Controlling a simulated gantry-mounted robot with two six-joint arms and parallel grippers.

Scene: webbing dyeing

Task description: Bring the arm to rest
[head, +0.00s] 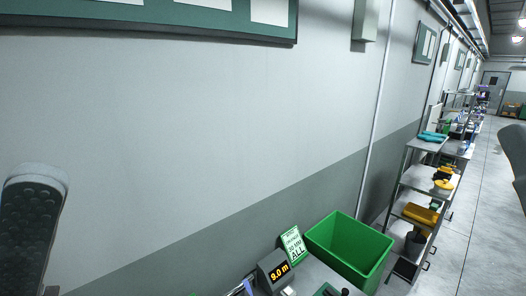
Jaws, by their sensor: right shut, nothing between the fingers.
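A green bin (349,247) stands by the wall at the bottom, beside a green-and-white sign (294,246) and a display (275,274) reading 9.0 m. A metal shelf rack (417,181) with several items stands at right. The aisle floor (478,216) is clear.

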